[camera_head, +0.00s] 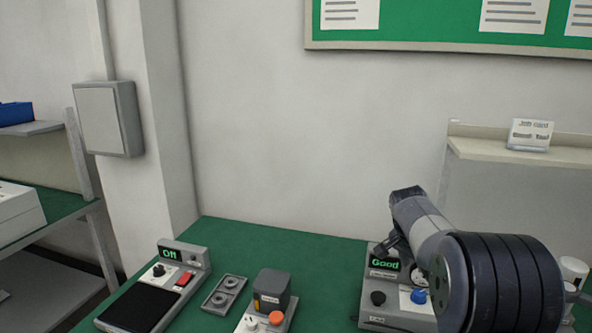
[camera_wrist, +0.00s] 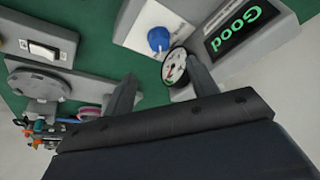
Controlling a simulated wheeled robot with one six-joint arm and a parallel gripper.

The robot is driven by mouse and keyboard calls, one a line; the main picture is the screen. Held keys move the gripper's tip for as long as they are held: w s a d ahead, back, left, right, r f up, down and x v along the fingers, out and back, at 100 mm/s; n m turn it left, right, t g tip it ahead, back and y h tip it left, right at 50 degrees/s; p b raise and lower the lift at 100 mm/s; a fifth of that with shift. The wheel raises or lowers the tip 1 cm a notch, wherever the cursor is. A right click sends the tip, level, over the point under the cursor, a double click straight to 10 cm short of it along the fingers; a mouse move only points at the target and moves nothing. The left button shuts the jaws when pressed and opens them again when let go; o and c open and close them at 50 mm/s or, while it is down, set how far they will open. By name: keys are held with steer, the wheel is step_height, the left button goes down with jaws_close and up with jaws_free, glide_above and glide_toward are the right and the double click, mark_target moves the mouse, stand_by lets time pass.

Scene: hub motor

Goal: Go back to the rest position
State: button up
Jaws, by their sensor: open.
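My gripper (camera_wrist: 162,70) is open, with its two fingers apart and nothing seen between them. In the head view my arm reaches over the right of the bench, and my gripper (camera_head: 390,243) is at the device with the lit green "Good" display (camera_head: 385,264). This display also shows in the wrist view (camera_wrist: 243,24). The device has a blue knob (camera_wrist: 158,39) and a round dial gauge (camera_wrist: 174,67). The right finger is very close to the gauge; I cannot tell whether they touch. My arm hides part of the device in the head view.
A device with an "Off" display (camera_head: 170,254) stands at the left of the green bench (camera_head: 318,262). Between them are a small grey tray (camera_head: 224,292) and a dark box unit (camera_head: 272,290). A shelf (camera_head: 475,146) with a card (camera_head: 530,134) is behind my arm.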

glide_above(420, 292)
steer(key=s+a, duration=0.1)
steer(key=a, duration=0.1)
step_height(420, 292, down, 6)
steer(key=shift+d+f+p, duration=0.1)
steer(key=shift+p, duration=0.2)
